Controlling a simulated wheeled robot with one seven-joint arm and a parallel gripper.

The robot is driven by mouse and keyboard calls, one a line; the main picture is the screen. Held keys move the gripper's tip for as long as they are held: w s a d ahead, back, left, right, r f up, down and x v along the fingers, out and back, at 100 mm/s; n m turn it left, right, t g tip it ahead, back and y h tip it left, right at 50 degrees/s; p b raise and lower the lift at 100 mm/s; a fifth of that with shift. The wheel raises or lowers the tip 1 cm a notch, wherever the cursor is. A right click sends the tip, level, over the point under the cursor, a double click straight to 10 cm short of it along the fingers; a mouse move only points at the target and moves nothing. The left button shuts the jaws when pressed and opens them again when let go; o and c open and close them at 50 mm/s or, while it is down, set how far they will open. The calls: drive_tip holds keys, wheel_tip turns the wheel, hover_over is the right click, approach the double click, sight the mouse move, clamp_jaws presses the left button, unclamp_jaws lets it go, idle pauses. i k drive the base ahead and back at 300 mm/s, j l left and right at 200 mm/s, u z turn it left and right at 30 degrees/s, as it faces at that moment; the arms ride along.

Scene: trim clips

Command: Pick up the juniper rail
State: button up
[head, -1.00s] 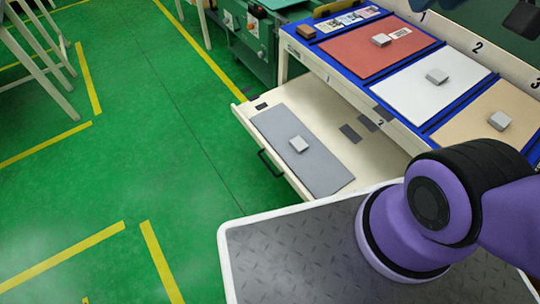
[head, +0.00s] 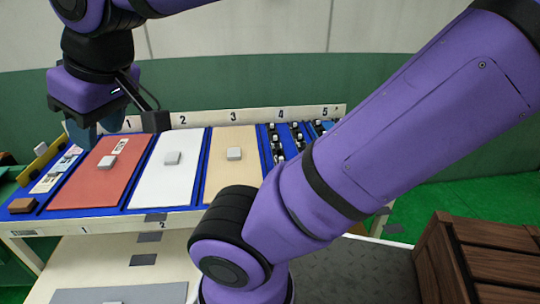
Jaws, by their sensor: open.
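I cannot make out which thing is the juniper rail. A red panel (head: 97,186), a white panel (head: 158,188) and a beige panel (head: 224,182) lie in the blue-framed bench top, each with a small grey block on it. My gripper (head: 97,138) hangs at the upper left, over the back left end of the bench near the red panel. It is open, and its blue-grey fingers are partly in shadow. Blue slots with small black-and-white pieces (head: 297,139) sit at the right, partly hidden by my arm.
A drawer (head: 70,255) stands open below the bench, with a grey panel (head: 120,294) in it. A brown block (head: 22,205) and a yellow strip (head: 40,160) are at the bench's left end. A wooden crate (head: 475,262) stands at the right. Green floor shows behind it.

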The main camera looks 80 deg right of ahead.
sight(277, 150)
drive_tip(key=l+z, duration=0.1)
drive_tip(key=z, duration=0.3)
drive_tip(key=l+z, duration=0.1)
drive_tip(key=z, duration=0.3)
drive_tip(key=l+z, duration=0.15)
drive_tip(key=z, duration=0.25)
drive_tip(key=j+z, duration=0.1)
drive_tip(key=z, duration=0.25)
drive_tip(key=j+z, duration=0.1)
drive_tip(key=z, duration=0.25)
drive_tip(key=k+j+z, duration=0.1)
drive_tip(key=z, duration=0.25)
drive_tip(key=i, duration=0.55)
